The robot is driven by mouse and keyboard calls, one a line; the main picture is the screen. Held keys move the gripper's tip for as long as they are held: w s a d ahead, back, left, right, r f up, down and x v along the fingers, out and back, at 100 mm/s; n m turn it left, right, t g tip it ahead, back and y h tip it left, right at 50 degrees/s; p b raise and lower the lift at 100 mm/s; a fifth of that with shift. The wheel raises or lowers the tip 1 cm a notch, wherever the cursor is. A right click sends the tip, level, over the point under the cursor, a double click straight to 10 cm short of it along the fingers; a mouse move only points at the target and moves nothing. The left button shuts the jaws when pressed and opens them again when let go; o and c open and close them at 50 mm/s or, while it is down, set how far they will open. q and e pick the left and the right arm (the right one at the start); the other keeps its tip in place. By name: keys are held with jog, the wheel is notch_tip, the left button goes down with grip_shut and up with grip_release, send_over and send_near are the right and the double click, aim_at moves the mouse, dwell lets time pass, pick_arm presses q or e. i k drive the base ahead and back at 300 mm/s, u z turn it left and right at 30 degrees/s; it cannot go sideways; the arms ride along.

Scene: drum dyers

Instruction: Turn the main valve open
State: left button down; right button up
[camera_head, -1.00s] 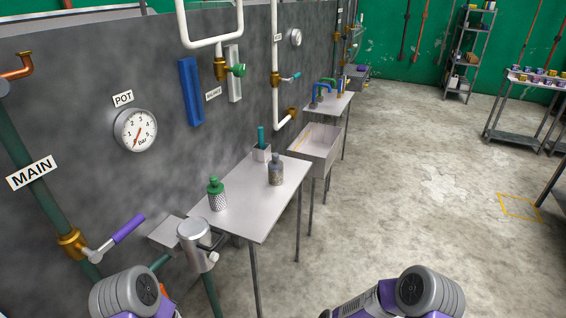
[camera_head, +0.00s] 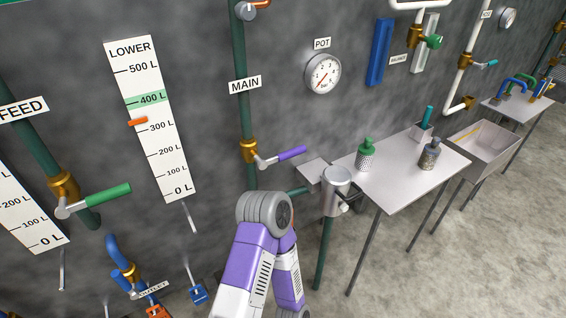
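The main valve (camera_head: 250,153) is a brass body on a dark green vertical pipe, under a white MAIN label (camera_head: 245,85). Its lever has a purple grip (camera_head: 292,153) and points right, roughly across the pipe and tilted slightly up. One of my arms, purple and grey, rises from the bottom centre below the valve. Its round grey joint is below the lever and apart from it in the picture. Neither gripper's fingers show in the head view.
A green-handled FEED valve (camera_head: 108,195) is at left beside the LOWER gauge board (camera_head: 150,120). A blue-handled valve (camera_head: 125,265) is low left. A metal cylinder (camera_head: 336,190) stands right of my arm, before a table (camera_head: 395,185) with bottles. Open floor lies at lower right.

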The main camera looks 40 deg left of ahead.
aim_at(263, 164)
jog(key=z, duration=0.5)
jog(key=i, duration=1.15)
jog(key=u, duration=2.7)
